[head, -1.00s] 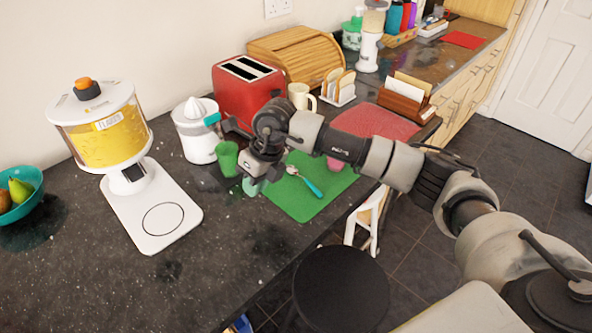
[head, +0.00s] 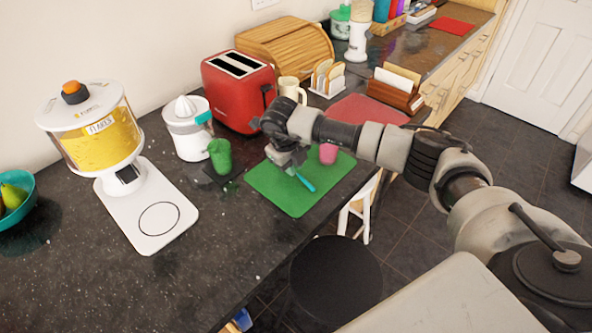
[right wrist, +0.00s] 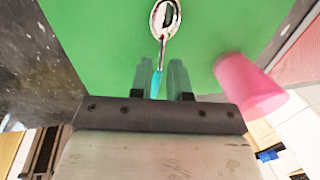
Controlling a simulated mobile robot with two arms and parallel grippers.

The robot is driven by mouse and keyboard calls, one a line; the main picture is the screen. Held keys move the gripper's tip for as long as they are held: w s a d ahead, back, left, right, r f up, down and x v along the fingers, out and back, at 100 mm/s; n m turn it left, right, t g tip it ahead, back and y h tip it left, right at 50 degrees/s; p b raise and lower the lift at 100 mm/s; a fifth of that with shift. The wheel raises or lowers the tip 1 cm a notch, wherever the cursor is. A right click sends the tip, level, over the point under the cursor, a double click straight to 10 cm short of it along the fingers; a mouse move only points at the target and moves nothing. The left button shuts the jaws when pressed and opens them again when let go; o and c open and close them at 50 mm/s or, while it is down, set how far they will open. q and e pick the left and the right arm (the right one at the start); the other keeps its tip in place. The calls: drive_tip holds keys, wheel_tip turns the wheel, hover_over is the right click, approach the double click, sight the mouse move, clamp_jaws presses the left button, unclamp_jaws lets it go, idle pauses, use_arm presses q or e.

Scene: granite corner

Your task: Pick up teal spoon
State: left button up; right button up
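The teal spoon (head: 305,183) lies on the green mat (head: 290,203) near the counter's front edge. In the right wrist view its metal bowl (right wrist: 165,17) points away from me, and its teal handle (right wrist: 156,84) runs back between the fingers. My right gripper (head: 287,166) is low over the mat and hides the rest of the spoon in the head view. In the right wrist view the right gripper (right wrist: 163,78) is open, with a finger on each side of the handle. Contact with the handle cannot be made out. My left gripper is out of view.
A pink cup (head: 328,153) stands on the mat right of the gripper. A red toaster (head: 237,92) and a white juicer (head: 187,130) stand behind. A black stool (head: 335,279) stands before the counter.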

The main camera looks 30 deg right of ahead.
drive_tip(key=shift+d+f, duration=0.2)
drive_tip(key=shift+f, duration=0.85)
clamp_jaws()
drive_tip(key=shift+w+r, duration=0.1)
drive_tip(key=shift+r, duration=0.1)
